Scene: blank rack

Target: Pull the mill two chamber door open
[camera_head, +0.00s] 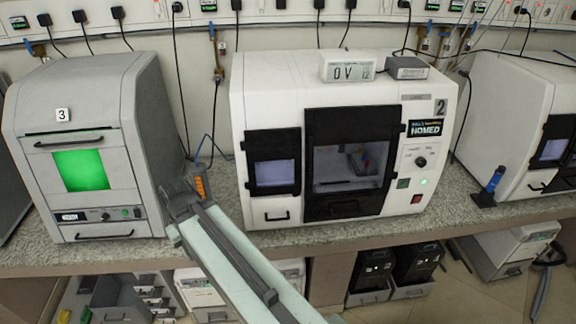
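Mill two is the white machine (270,95) in the middle of the counter, with a "2" label at its upper right. Its chamber door (352,125) is a black frame with a clear window, and it looks closed against the front. Parts inside the chamber show dimly through the window. A black handle (345,208) sits low on the door. My gripper (182,200) is to the left of mill two, over the counter front and apart from the door. Its fingers are too small and overlapped to tell whether they are open.
A grey machine marked 3 (95,110) stands left of my gripper. Another white machine (505,110) and a blue bottle (494,180) stand to the right. A small display box (348,68) sits on mill two. The counter (440,215) is mostly bare before the bottle.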

